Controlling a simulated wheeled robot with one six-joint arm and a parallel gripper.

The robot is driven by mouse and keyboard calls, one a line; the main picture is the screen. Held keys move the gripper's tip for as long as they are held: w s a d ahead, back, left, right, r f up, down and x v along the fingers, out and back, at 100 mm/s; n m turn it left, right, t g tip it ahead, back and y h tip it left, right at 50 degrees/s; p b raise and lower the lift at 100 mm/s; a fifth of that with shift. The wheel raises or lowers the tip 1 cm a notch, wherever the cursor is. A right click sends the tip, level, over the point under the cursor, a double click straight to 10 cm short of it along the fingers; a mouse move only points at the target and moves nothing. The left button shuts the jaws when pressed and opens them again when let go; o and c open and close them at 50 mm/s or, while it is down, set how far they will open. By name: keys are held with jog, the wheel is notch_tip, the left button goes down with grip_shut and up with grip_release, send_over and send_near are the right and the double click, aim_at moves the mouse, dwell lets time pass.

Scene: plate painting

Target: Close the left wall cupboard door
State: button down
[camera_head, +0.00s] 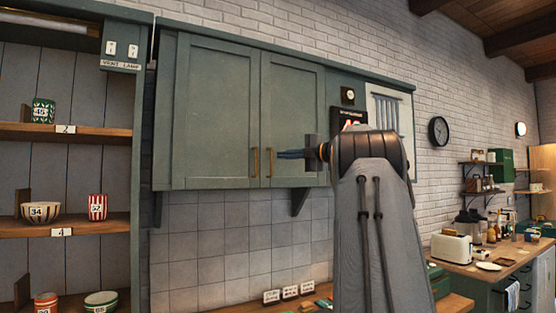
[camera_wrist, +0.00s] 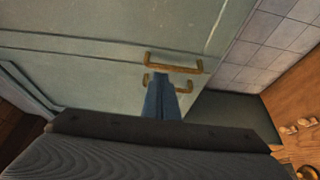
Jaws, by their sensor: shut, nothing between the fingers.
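The left wall cupboard door (camera_head: 218,110) is a green panel with a brass handle (camera_head: 255,163) at its lower right edge. It looks nearly flush with the right door (camera_head: 292,110); I cannot tell whether a small gap remains. The right door's handle (camera_head: 270,162) is close beside it. My gripper (camera_head: 280,154) comes in from the right, in front of the right door by the handles. In the wrist view its blue fingers (camera_wrist: 161,84) are shut and empty.
Open shelves (camera_head: 65,132) with cups and bowls stand at the left. Tiled wall (camera_head: 220,240) and a bracket (camera_head: 301,201) are below the cupboard. A counter (camera_head: 480,268) with a toaster (camera_head: 452,248) is at the right. The space before the left door is clear.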

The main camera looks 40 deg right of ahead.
jog(key=s+d+b, duration=0.1)
jog(key=s+d, duration=0.2)
jog(key=d, duration=0.2)
jog(key=shift+d+r, duration=0.15)
jog(key=shift+d, duration=0.25)
